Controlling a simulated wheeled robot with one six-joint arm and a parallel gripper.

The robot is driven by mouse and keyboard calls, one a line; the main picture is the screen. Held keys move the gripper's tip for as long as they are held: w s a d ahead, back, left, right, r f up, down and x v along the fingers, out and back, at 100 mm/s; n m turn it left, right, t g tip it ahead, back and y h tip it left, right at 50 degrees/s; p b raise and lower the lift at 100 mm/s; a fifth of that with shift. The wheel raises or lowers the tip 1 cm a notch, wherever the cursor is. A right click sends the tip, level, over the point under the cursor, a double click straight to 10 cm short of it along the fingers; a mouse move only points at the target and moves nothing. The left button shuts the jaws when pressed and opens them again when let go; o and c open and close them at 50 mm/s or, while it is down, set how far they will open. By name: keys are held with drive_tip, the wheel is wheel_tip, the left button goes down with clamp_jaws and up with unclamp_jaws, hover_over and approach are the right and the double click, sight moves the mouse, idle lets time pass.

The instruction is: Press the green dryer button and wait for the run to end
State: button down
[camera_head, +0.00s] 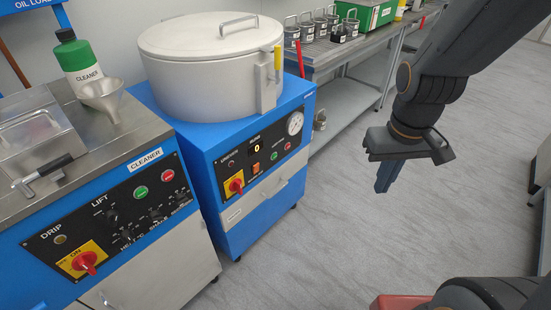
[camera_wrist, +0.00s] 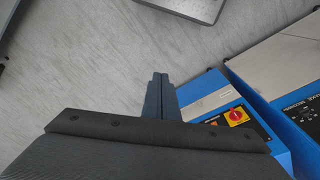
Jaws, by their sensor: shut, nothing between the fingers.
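A blue machine with a large round lidded drum (camera_head: 210,70) stands in the middle of the head view. I take it for the dryer, but its labels are too small to read surely. Its black front panel has a small green button (camera_head: 274,156), a red button (camera_head: 287,146), a yellow and red switch (camera_head: 235,185) and a gauge. My gripper (camera_head: 384,188) hangs to the right of this machine over open floor, clear of the panel. Its fingers (camera_wrist: 158,78) are shut and empty in the wrist view, where a red and yellow switch (camera_wrist: 237,116) shows; the green button is not clear there.
The cleaner machine (camera_head: 145,160) stands at the left with its own green button (camera_head: 141,191), red button, funnel and green-white bottle (camera_head: 78,60). A metal bench (camera_head: 335,45) with several small pots is behind. The grey floor (camera_head: 320,225) between is free.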

sight(274, 156)
drive_tip(key=w+a+f+n+t+y+b, duration=0.1)
drive_tip(key=w+a+f+n+t+b, duration=0.15)
drive_tip(key=w+f+n, duration=0.4)
drive_tip(key=w+a+f+n+t+b, duration=0.1)
drive_tip(key=w+f+n+b, duration=0.2)
drive_tip(key=w+f, duration=0.55)
drive_tip(key=w+a+f+n+t+y+b, duration=0.2)
drive_tip(key=w+a+f+n+y+b, duration=0.3)
drive_tip(key=w+a+f+n, duration=0.4)
drive_tip(key=w+a+f, duration=0.1)
drive_tip(key=a, duration=0.2)
drive_tip(key=shift+a, duration=0.2)
drive_tip(key=shift+w, duration=0.15)
drive_tip(key=w+a+b, duration=0.1)
drive_tip(key=w+a, duration=0.4)
drive_tip(key=a, duration=0.2)
drive_tip(key=shift+w+b, duration=0.2)
drive_tip(key=shift+b, duration=0.2)
drive_tip(key=shift+w+a, duration=0.1)
drive_tip(key=shift+a, duration=0.05)
drive_tip(key=shift+w+a, duration=0.1)
drive_tip(key=shift+a, duration=0.05)
